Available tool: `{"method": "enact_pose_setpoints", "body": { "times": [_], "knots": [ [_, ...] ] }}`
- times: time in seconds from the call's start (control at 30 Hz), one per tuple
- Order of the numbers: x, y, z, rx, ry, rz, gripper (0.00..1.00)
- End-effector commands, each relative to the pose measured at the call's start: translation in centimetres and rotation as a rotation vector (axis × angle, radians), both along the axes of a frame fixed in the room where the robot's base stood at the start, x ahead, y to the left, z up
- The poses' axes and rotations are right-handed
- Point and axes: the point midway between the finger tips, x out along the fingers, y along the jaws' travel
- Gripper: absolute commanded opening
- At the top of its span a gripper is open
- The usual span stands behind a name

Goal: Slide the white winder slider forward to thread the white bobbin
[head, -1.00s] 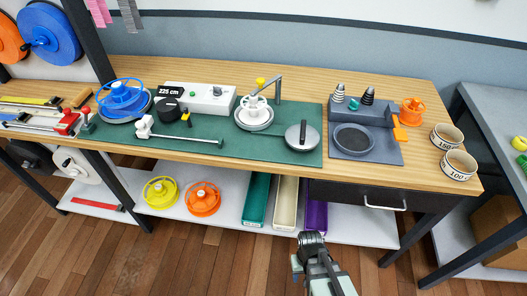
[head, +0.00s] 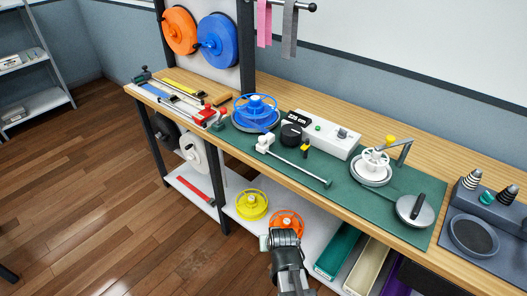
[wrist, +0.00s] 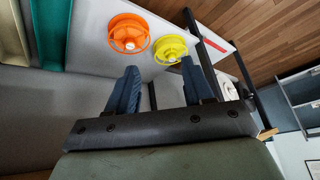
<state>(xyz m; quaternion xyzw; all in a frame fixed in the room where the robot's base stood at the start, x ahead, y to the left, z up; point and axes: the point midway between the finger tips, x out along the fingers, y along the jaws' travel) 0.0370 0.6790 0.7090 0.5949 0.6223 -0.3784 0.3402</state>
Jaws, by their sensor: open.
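The white bobbin (head: 374,159) sits on a round white plate on the green mat, below a bent grey arm with a yellow knob (head: 390,140). A white block (head: 265,143), which looks like the winder slider, is at the left end of a thin rod (head: 298,166) on the same mat. My gripper (head: 284,237) is low in front of the bench, well apart from both, near the lower shelf. In the wrist view my gripper (wrist: 160,85) has its two dark blue fingers apart with nothing between them. Neither bobbin nor slider shows in the wrist view.
Yellow (head: 252,205) and orange (head: 287,223) spools lie on the lower shelf, with green (head: 338,250) and cream (head: 367,268) bins to their right. A blue spool (head: 257,110) and a white control box (head: 328,133) stand behind the rod. The floor at left is clear.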

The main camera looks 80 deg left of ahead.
Motion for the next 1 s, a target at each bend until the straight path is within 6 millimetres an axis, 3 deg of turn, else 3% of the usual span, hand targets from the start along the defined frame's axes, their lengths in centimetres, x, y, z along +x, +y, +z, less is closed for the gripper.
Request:
{"method": "enact_pose_setpoints", "body": {
  "times": [0.1, 0.3, 0.43, 0.6, 0.8, 1.0],
  "knots": [
    [-1.8, 4.2, 4.0, 0.159, 0.009, 0.021, 0.52],
    [-1.7, 9.7, 9.6, 0.425, 0.018, 0.009, 0.52],
    [-1.4, 12.3, 12.5, 0.611, 0.016, -0.005, 0.52],
    [-0.9, 13.9, 16.4, 0.821, 0.001, -0.026, 0.52],
    [-0.3, 14.5, 19.9, 1.000, -0.026, -0.044, 0.52],
    [0.0, 14.7, 21.3, 1.072, -0.053, -0.044, 0.52]
  ]
}}
